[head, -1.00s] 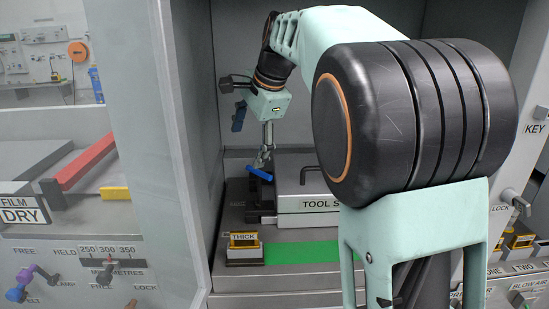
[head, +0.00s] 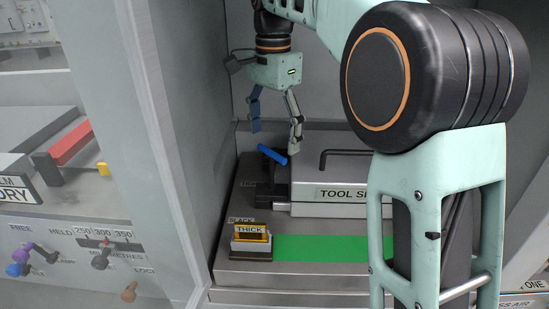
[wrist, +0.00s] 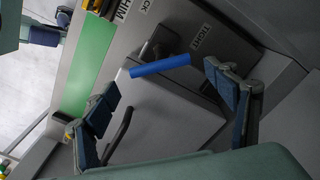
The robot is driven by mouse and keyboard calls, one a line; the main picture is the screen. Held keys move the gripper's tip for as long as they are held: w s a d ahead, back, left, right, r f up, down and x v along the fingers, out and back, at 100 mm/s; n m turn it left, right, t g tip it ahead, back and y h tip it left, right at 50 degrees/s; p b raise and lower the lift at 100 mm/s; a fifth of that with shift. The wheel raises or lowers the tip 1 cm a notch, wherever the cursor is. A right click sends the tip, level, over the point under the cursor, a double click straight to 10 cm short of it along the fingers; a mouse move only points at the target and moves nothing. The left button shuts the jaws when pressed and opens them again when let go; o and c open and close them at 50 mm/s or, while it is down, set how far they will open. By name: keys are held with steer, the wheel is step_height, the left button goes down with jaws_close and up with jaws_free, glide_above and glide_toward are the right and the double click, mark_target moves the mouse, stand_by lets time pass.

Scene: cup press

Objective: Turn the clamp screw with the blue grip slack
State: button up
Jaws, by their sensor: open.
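The blue grip (head: 272,155) is a short bar on top of the dark clamp screw (head: 266,185), left of the grey block marked TOOL S. In the wrist view the blue grip (wrist: 160,66) lies crosswise between my spread fingertips. My gripper (head: 275,140) is open and empty, pointing down just above the grip; it also shows in the wrist view (wrist: 161,78). Whether a finger touches the grip I cannot tell. A TIGHT label (wrist: 201,37) is beside the screw in the wrist view. A SLACK label (head: 241,219) is partly hidden behind the THICK block.
The THICK block (head: 251,246) stands in front of the clamp, left of a green strip (head: 330,249). A bent dark rod (head: 345,153) is on the TOOL S block (head: 330,205). A grey cabinet wall (head: 180,130) rises close on the left.

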mark_target(274, 153)
step_height(274, 153, down, 5)
steer(key=shift+f+b, duration=0.1)
steer(key=shift+b, duration=0.5)
steer(key=c, duration=1.2)
steer(key=shift+o, duration=0.2)
